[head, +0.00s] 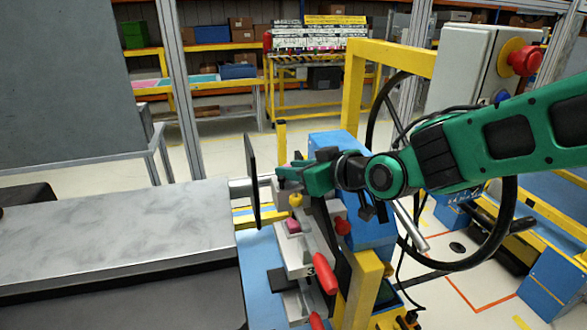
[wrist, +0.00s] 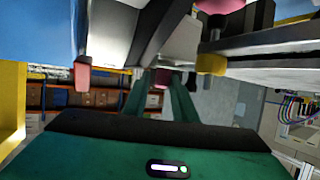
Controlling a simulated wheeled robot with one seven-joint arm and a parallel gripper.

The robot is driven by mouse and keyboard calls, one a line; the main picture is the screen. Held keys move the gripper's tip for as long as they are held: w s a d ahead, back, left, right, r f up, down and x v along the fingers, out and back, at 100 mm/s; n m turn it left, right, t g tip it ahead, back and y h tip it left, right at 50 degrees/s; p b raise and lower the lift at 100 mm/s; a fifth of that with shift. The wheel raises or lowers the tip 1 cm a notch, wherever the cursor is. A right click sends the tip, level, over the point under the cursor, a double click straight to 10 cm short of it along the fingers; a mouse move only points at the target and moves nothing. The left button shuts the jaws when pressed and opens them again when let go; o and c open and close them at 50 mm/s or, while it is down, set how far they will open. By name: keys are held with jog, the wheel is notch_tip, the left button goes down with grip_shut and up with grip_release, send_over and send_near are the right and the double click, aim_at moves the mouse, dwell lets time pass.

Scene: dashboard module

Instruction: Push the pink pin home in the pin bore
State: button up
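My gripper (head: 284,173) points left at the upper part of the fixture, close to a dark upright plate (head: 252,180). In the wrist view its two green fingers (wrist: 162,92) run away from the camera with a gap between them. A small dull pink piece (wrist: 161,76), possibly the pin, shows between or just beyond the fingertips. I cannot tell whether they touch it. I cannot make out the pin bore; the gripper and plate hide much of that area.
Red handles (head: 325,275) and a red knob (head: 342,226) stick out of the fixture below my arm. A grey slab (head: 110,235) lies left. A black steering wheel (head: 505,220) and yellow frame (head: 355,90) stand close to my arm.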

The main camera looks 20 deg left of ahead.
jog(key=shift+s+a, duration=0.35)
jog(key=shift+s, duration=0.2)
jog(key=v, duration=0.7)
jog(key=w+d+v, duration=0.1)
jog(key=v, duration=0.2)
jog(key=shift+s+d, duration=0.1)
jog(key=shift+d, duration=0.1)
